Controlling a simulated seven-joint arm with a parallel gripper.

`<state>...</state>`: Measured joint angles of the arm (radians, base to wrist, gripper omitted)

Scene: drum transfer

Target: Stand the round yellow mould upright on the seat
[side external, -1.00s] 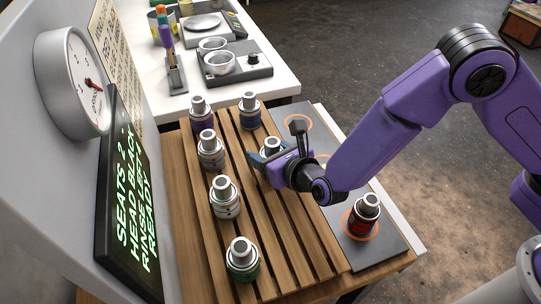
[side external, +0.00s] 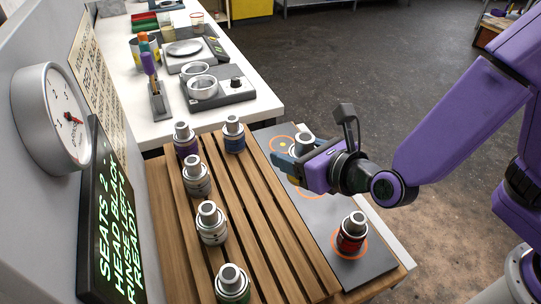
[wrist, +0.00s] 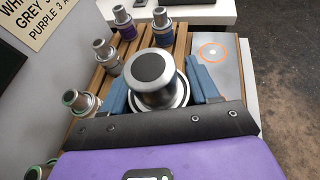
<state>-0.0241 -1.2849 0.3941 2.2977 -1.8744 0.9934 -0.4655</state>
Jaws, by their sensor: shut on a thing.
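My gripper (side external: 300,158) is shut on a round metal mould (side external: 304,142), and its blue fingers are on either side of it. The mould is upright, with a silver top and a dark cap in the wrist view (wrist: 152,70). The fingers hide its colour band, so I cannot tell whether it is yellow. It is over the grey seat plate (side external: 323,225), between the far orange ring (side external: 275,143) and the middle ring (side external: 313,195). I cannot tell its height above the plate. A red-banded mould (side external: 351,232) stands upright on the near ring.
Several similar moulds stand on the slatted wooden rack (side external: 262,215), including a purple one (side external: 185,140), a blue one (side external: 233,135) and a green one (side external: 232,285). A wall gauge (side external: 50,118) and a lit sign (side external: 112,225) are at left. A white bench (side external: 140,100) lies behind.

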